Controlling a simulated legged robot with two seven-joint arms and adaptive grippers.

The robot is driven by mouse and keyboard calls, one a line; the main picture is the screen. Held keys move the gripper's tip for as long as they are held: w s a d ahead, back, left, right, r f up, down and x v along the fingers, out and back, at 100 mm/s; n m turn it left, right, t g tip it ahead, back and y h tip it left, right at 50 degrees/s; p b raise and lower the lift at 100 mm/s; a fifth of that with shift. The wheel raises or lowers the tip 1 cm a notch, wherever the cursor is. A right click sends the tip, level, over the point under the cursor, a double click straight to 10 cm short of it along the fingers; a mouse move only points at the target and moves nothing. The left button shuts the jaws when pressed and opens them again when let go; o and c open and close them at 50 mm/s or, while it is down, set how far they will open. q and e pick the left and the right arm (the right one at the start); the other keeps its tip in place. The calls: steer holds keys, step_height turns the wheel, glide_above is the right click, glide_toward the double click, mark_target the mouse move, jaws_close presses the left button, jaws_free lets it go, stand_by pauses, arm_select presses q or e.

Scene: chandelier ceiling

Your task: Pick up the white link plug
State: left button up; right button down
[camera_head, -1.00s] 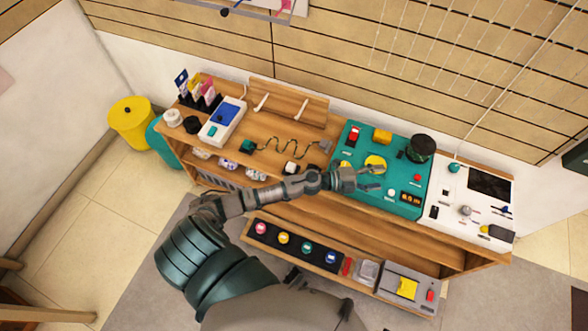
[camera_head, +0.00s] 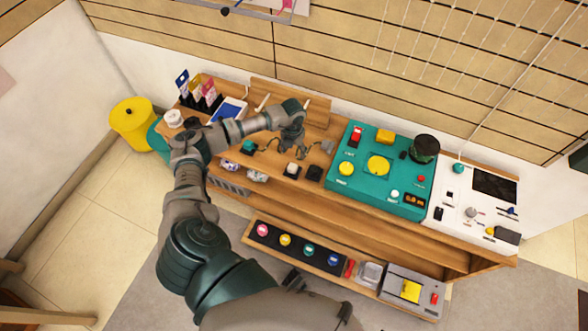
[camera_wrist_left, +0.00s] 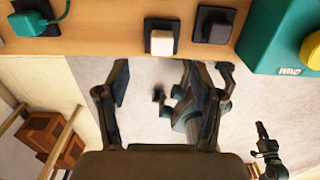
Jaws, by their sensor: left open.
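The white link plug (camera_head: 291,169) is a small white block on a dark base near the front edge of the wooden bench top. It also shows near the top middle of the left wrist view (camera_wrist_left: 162,41). My left gripper (camera_head: 293,150) hangs over the bench just behind the plug in the head view, pointing down. In the left wrist view its two fingers (camera_wrist_left: 157,80) are spread apart with nothing between them, and the plug appears beyond the tips.
A black plug (camera_head: 314,173) sits right of the white one. A green plug (camera_head: 248,147) sits to the left with a cable. The teal panel (camera_head: 379,197) with yellow buttons stands to the right. A lower shelf (camera_head: 376,247) lies below the bench top.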

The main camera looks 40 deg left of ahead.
mark_target(294, 164)
arm_select(q)
steer(key=f, duration=0.3)
steer(key=a+f, duration=0.1)
steer(key=f, duration=0.1)
steer(key=shift+f, duration=0.2)
steer(key=f, duration=0.1)
steer(key=d+f+b, duration=0.1)
steer(key=f, duration=0.2)
steer(key=shift+d+f, duration=0.1)
steer(key=shift+d, duration=0.15)
steer(key=shift+f, duration=0.3)
steer(key=shift+a, duration=0.15)
steer(key=shift+c, duration=0.4)
steer(key=shift+a, duration=0.1)
steer(key=c, duration=0.4)
steer(key=shift+f, duration=0.1)
steer(key=c, duration=0.6)
steer(key=shift+o, duration=0.2)
arm_select(e)
steer(key=r, duration=0.2)
steer(key=w+r, duration=0.1)
steer(key=r, duration=0.1)
steer(key=shift+a+r, duration=0.1)
steer(key=shift+a, duration=0.2)
